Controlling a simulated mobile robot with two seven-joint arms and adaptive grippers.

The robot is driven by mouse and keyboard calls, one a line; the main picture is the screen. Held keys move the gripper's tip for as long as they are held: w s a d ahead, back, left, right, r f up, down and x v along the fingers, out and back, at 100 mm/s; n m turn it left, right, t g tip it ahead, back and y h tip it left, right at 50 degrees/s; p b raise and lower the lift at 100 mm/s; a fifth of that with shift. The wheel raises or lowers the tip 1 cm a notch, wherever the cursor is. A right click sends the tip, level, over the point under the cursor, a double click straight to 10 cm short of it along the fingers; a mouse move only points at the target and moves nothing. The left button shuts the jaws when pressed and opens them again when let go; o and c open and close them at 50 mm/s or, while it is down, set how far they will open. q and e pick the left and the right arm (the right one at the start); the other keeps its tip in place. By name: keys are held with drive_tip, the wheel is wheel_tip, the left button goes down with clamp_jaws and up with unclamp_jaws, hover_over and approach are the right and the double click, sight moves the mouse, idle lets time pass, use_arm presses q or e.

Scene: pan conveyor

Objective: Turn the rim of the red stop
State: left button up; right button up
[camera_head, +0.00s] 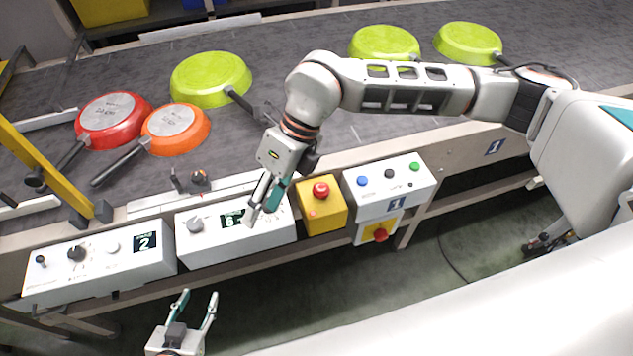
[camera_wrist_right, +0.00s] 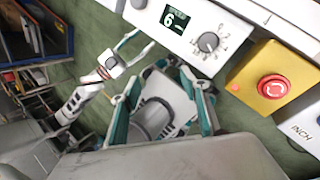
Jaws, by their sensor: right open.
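The red stop (camera_head: 321,190) is a round mushroom button on top of a yellow box (camera_head: 325,217) at the conveyor's front edge. In the right wrist view the red stop (camera_wrist_right: 273,87) shows at the right, with pale arrow marks on its face. My right gripper (camera_head: 261,212) points down over the white box with the 6 display, left of the stop and apart from it. It is open and looks empty. My left gripper (camera_head: 198,296) is open and empty, low in front of the conveyor; it also shows in the right wrist view (camera_wrist_right: 140,45).
White control boxes with a 2 display (camera_head: 145,242) and a 6 display (camera_head: 232,219) stand left of the stop. A button box (camera_head: 390,187) stands right, with a red knob (camera_head: 380,235) below. Red, orange and green pans lie on the belt (camera_head: 300,60).

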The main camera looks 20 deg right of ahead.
sight(321, 187)
drive_tip(key=w+d+h, duration=0.1)
drive_tip(key=w+d, duration=0.1)
drive_tip(key=d, duration=0.2)
drive_tip(key=w+d+m+t+h, duration=0.1)
drive_tip(key=w+d+h, duration=0.1)
drive_tip(key=d, duration=0.3)
drive_tip(key=w+d+m+h, duration=0.1)
drive_tip(key=w+d+h, duration=0.1)
drive_tip(key=w+d, duration=0.1)
drive_tip(key=shift+w+d+t, duration=0.15)
drive_tip(key=shift+d+t, duration=0.25)
drive_tip(key=shift+d, duration=0.35)
drive_tip(key=shift+d+f, duration=0.15)
drive_tip(key=shift+d, duration=0.05)
drive_tip(key=f, duration=0.7)
drive_tip(key=shift+a+f, duration=0.2)
